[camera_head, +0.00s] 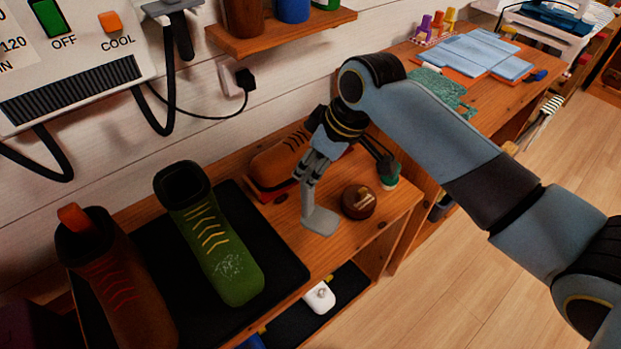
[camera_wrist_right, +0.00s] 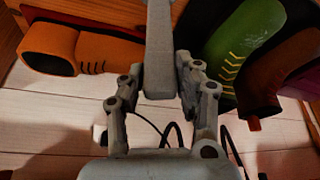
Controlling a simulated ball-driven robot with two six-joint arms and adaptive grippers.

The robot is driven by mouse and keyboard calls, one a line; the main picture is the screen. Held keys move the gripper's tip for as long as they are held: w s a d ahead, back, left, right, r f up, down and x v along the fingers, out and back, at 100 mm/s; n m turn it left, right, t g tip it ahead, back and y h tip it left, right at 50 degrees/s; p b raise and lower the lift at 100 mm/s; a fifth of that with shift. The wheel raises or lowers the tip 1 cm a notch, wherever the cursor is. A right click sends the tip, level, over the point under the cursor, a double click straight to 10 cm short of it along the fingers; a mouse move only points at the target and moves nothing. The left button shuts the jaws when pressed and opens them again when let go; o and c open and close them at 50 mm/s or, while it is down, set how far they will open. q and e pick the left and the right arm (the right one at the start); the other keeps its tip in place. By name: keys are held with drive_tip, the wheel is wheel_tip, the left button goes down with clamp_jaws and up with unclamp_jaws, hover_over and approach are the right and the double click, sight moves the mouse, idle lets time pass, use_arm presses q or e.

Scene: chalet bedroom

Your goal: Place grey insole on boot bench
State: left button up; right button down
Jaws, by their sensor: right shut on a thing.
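The grey insole (camera_head: 319,219) hangs from my right gripper (camera_head: 314,170), roughly upright, over the right part of the wooden boot bench (camera_head: 394,208). I cannot tell whether its lower end touches the bench top. In the right wrist view the insole (camera_wrist_right: 158,50) lies between the two fingers of the right gripper (camera_wrist_right: 165,78), which are shut on it. My left gripper is not in view.
A green boot (camera_head: 217,247) and a brown boot (camera_head: 118,285) stand on a black mat (camera_head: 270,238) at left. An orange-brown shoe (camera_head: 275,164) lies behind the gripper. A round brown object (camera_head: 358,203) and a green-topped item (camera_head: 390,177) sit close right of the insole.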

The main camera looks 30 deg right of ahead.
drive_tip(key=shift+w+a+f, duration=0.1)
drive_tip(key=shift+w+f, duration=0.15)
drive_tip(key=shift+w, duration=0.1)
drive_tip(key=shift+f, duration=2.1)
drive_tip(key=c, duration=0.9)
unclamp_jaws()
